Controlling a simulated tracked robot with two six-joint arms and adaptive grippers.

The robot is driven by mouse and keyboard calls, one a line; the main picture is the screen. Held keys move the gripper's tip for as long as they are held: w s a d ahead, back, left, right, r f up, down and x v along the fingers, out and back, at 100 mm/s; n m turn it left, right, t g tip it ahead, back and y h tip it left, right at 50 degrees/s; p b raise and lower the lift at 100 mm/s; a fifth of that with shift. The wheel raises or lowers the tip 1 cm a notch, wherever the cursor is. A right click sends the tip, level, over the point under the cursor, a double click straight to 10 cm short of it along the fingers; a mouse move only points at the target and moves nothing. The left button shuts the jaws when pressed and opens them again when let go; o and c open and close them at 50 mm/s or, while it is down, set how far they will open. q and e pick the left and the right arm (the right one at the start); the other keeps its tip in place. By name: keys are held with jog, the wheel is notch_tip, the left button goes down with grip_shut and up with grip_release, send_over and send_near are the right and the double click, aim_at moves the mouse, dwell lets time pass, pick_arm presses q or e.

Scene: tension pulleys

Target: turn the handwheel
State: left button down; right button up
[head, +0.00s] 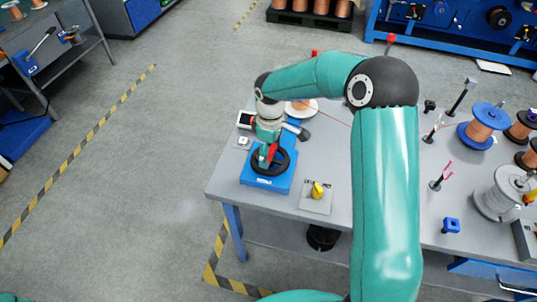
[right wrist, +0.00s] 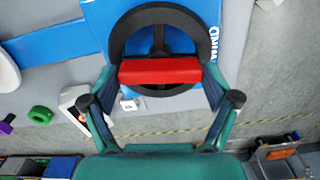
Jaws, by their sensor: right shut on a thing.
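The black handwheel (head: 283,163) sits on a blue base (head: 258,182) at the left end of the workbench. In the right wrist view, the handwheel (right wrist: 117,43) fills the top middle, with dark spokes and a red bar (right wrist: 160,71) across its near part. My right gripper (head: 268,153) reaches down onto the wheel from above. In the right wrist view its fingers (right wrist: 160,74) close on the two ends of the red bar. How the bar joins the wheel is hidden. My left gripper is in neither view.
The grey workbench (head: 330,215) holds a yellow knob on a plate (head: 318,190) right of the wheel base. Copper spools (head: 482,126) and upright posts stand farther right. A white-flanged spool (head: 301,110) is behind the wheel. Open floor lies to the left.

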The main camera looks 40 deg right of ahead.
aim_at(270, 152)
jog(key=m+b, duration=0.2)
jog(key=m, duration=0.3)
jog(key=shift+s+f+m, duration=0.1)
jog(key=shift+f+m, duration=0.05)
jog(key=shift+m, duration=0.15)
jog(key=shift+m+b, duration=0.95)
jog(key=shift+m, duration=1.25)
jog(key=o, duration=0.9)
jog(key=shift+r, duration=0.2)
jog(key=shift+r, duration=0.15)
notch_tip(270, 152, up, 12)
jog(key=shift+f, duration=0.25)
